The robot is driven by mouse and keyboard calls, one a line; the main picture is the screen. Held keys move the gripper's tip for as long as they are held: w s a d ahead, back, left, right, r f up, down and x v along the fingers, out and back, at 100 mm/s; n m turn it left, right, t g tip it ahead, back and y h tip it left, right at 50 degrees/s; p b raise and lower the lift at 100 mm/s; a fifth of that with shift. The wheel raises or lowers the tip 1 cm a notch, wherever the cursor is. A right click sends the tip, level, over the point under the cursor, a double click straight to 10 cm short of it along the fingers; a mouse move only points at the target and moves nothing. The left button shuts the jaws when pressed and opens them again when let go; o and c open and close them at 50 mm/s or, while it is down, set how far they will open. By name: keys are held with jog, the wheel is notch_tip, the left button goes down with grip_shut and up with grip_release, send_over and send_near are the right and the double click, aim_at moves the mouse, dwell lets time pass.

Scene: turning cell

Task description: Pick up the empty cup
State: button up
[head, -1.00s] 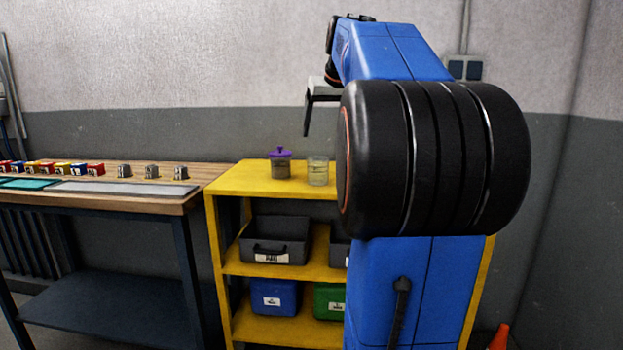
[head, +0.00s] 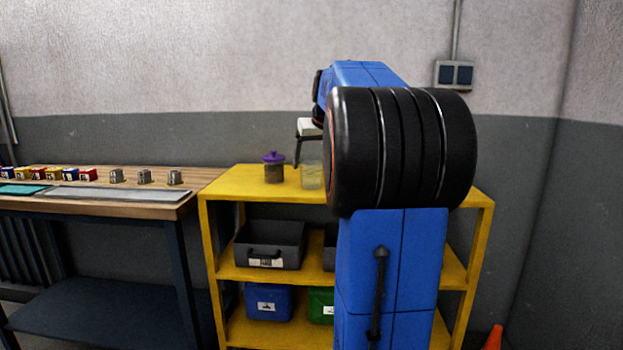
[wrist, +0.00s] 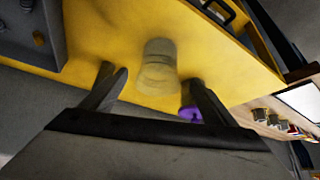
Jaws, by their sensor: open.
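A clear, glass-like cup (head: 312,175) stands upright on top of the yellow shelf, partly hidden behind my arm in the head view. In the wrist view the cup (wrist: 158,68) lies ahead of my gripper, roughly between the lines of its two fingers. My gripper (wrist: 162,82) is open with nothing between its fingers. In the head view my gripper (head: 299,150) is just above the cup, with one finger showing. A jar with a purple lid (head: 273,168) stands to the left of the cup; its purple lid (wrist: 190,114) shows beside one finger in the wrist view.
The yellow shelf (head: 232,186) holds dark bins (head: 270,240) and a blue box (head: 268,300) on its lower levels. A wooden bench (head: 205,176) at left carries metal parts and coloured blocks. An orange cone (head: 494,337) stands on the floor at right.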

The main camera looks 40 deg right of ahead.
jog(key=shift+x, duration=2.65)
jog(key=shift+w+d+r, duration=0.15)
jog(key=shift+d, duration=0.05)
jog(key=c, duration=1.1)
